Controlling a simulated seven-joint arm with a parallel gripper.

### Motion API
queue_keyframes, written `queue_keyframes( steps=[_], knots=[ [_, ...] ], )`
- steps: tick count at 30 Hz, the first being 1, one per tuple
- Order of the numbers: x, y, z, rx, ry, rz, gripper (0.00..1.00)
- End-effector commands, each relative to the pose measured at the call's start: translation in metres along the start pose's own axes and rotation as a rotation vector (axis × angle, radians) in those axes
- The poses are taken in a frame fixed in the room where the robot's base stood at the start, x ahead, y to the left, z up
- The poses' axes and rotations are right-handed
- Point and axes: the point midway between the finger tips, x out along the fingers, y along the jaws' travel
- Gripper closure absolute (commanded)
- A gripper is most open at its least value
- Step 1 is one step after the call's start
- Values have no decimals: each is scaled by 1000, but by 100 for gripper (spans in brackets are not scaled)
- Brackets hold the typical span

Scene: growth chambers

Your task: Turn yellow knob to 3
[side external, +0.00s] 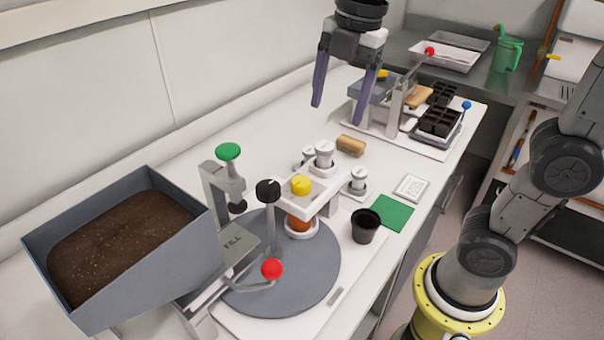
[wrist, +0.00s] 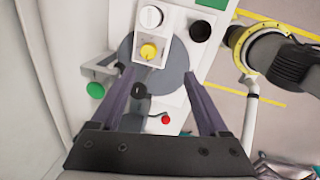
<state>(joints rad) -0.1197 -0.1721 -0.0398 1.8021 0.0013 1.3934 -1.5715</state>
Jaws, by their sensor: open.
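The yellow knob (side external: 301,185) sits on top of a white bracket (side external: 317,202) above the grey turntable. In the wrist view the yellow knob (wrist: 148,51) shows from above with a small mark on it, and faint marks lie on the white plate around it. I cannot read any number there. My gripper (side external: 338,114) is open and empty, high above the bench and well apart from the knob. In the wrist view its two fingers (wrist: 158,90) point toward the bench, with the knob seen between and beyond them.
A black-topped post (side external: 268,190), a red-balled lever (side external: 272,268) and a green-topped press (side external: 228,152) stand close around the knob. A soil hopper (side external: 125,240) is at the left. A black pot (side external: 365,226) and green mat (side external: 391,213) lie to the right. Seedling trays (side external: 440,122) stand behind.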

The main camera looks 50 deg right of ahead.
Motion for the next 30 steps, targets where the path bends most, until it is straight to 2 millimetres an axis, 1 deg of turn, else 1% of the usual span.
queue_keyframes(
  steps=[1,3,5,7,14,17,24,30],
  knots=[
    [4,14,-4,-38,2,-25,22],
    [11,28,-9,-56,5,-47,22],
    [17,37,-12,-63,6,-61,22],
    [24,42,-15,-71,7,-80,22],
    [43,41,-18,-79,7,-102,22],
    [58,39,-18,-78,7,-103,22],
    [105,34,-18,-77,7,-104,22],
    [140,30,-18,-77,7,-102,22]
  ],
)
